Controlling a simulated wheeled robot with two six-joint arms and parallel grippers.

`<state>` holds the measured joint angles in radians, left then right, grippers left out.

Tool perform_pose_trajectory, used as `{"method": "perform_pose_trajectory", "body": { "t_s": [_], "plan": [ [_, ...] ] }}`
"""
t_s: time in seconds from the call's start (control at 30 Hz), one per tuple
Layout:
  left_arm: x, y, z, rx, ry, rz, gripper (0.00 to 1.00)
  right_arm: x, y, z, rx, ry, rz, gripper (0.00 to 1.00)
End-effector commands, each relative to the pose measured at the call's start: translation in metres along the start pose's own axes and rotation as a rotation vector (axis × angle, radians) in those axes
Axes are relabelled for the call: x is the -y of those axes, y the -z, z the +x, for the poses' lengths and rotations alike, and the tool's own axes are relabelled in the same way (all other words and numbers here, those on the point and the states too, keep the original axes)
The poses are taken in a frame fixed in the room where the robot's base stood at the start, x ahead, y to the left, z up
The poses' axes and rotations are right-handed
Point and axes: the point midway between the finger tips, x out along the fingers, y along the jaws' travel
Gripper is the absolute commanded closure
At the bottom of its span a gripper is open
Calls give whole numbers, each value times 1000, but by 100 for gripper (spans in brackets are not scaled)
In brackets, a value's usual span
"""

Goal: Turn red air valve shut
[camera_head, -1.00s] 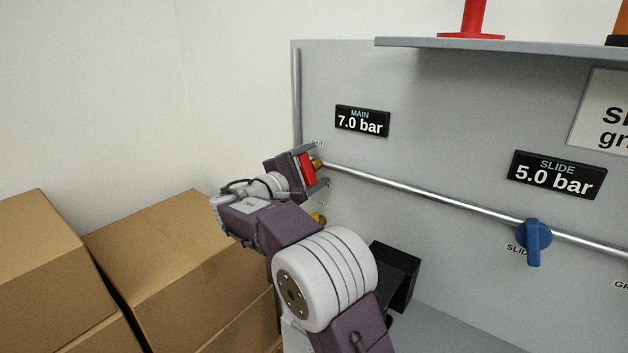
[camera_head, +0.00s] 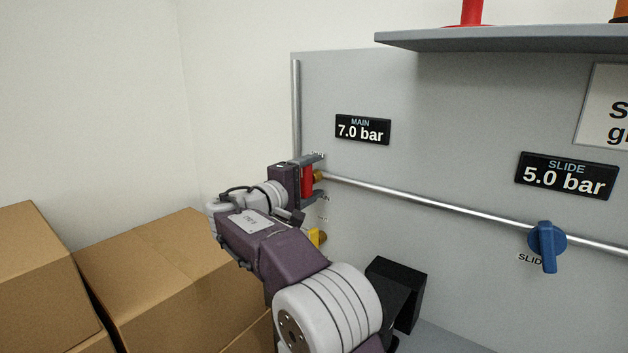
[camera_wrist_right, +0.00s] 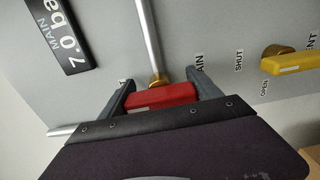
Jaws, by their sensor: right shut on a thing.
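The red air valve handle (camera_head: 307,181) sits at the left end of the metal pipe, on a brass fitting (camera_head: 318,175), below the MAIN 7.0 bar display (camera_head: 362,130). My right gripper (camera_head: 318,177) is around the handle, one finger on each side, shut on it. In the right wrist view the red handle (camera_wrist_right: 160,96) lies between the two fingers (camera_wrist_right: 163,92), with the brass fitting and pipe beyond it. The label beside it is partly hidden by a finger. My left gripper is not in view.
A yellow handle (camera_wrist_right: 294,63) on a brass fitting, with SHUT and OPEN labels, is near the red one. A blue valve (camera_head: 547,246) is on the pipe at the right, under the SLIDE 5.0 bar display (camera_head: 567,176). Cardboard boxes (camera_head: 150,275) stand at the left.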

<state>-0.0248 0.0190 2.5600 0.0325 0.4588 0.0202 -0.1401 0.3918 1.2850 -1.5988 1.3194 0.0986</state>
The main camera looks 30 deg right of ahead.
Motion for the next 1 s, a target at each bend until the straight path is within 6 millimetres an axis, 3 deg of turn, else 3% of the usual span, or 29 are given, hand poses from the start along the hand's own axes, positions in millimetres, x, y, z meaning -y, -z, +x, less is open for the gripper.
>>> {"method": "perform_pose_trajectory", "body": {
  "t_s": [0.23, 0.27, 0.3, 0.33, 0.67, 1.0],
  "plan": [
    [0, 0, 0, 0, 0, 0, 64, 2, 0, 0, 1, 4, -3, 68],
    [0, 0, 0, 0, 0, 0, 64, 2, 0, 0, 1, 4, -3, 22],
    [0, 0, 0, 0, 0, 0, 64, 2, 0, 0, 1, 4, -3, 11],
    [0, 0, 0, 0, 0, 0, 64, 2, 0, 0, 1, 3, -2, 5],
    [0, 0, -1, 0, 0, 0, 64, 0, 0, -3, 0, 1, -2, 5],
    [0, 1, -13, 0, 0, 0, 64, -1, 1, -72, -3, 2, -3, 5]
  ]
}}
